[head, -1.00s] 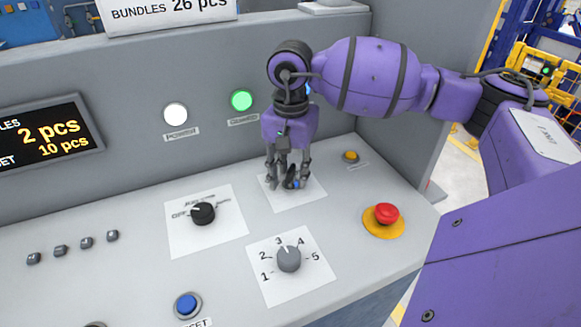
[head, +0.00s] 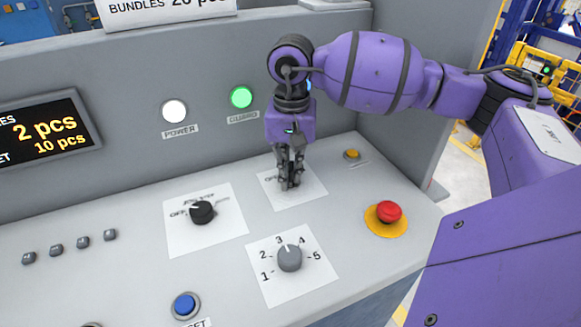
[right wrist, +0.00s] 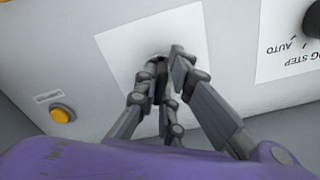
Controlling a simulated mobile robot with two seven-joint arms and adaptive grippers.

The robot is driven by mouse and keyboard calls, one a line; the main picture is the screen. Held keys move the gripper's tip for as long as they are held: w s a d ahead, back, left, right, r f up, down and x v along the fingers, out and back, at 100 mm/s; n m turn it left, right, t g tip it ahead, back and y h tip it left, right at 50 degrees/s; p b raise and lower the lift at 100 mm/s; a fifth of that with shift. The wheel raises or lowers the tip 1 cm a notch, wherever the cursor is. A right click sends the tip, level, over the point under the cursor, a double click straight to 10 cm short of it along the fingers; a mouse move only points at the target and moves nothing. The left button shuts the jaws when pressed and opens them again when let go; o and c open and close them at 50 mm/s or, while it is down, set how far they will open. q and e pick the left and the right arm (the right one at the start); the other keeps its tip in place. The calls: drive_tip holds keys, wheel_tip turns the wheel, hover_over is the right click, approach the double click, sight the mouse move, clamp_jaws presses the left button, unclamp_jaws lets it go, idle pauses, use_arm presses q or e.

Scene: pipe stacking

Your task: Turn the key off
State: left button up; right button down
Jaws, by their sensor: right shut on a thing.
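The key switch sits on a white label plate (head: 312,193) on the sloped console; the plate also shows in the right wrist view (right wrist: 122,48). My right gripper (head: 289,183) points down at the middle of this plate with its fingers closed together on the key. The fingers hide the key, and its angle cannot be made out. In the right wrist view the fingertips (right wrist: 164,66) meet over the switch. My left gripper is not in view.
A black selector knob (head: 202,212) is left of the key plate, a grey numbered dial (head: 289,258) below it. A red emergency button (head: 389,211) and a small yellow button (head: 352,154) are to the right. The white power lamp (head: 174,111) and green guard lamp (head: 241,97) are lit.

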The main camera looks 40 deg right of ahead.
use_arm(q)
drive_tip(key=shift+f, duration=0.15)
use_arm(e)
drive_tip(key=shift+n, duration=0.3)
drive_tip(key=shift+f+n+b, duration=0.1)
drive_tip(key=shift+n+b, duration=0.4)
drive_tip(key=shift+n, duration=0.6)
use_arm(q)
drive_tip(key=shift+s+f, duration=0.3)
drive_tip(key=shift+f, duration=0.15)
use_arm(e)
drive_tip(key=shift+n, duration=0.4)
drive_tip(key=n+b, duration=0.1)
drive_tip(key=n, duration=0.2)
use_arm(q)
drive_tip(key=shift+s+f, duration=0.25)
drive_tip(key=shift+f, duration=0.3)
use_arm(e)
drive_tip(key=shift+n, duration=0.3)
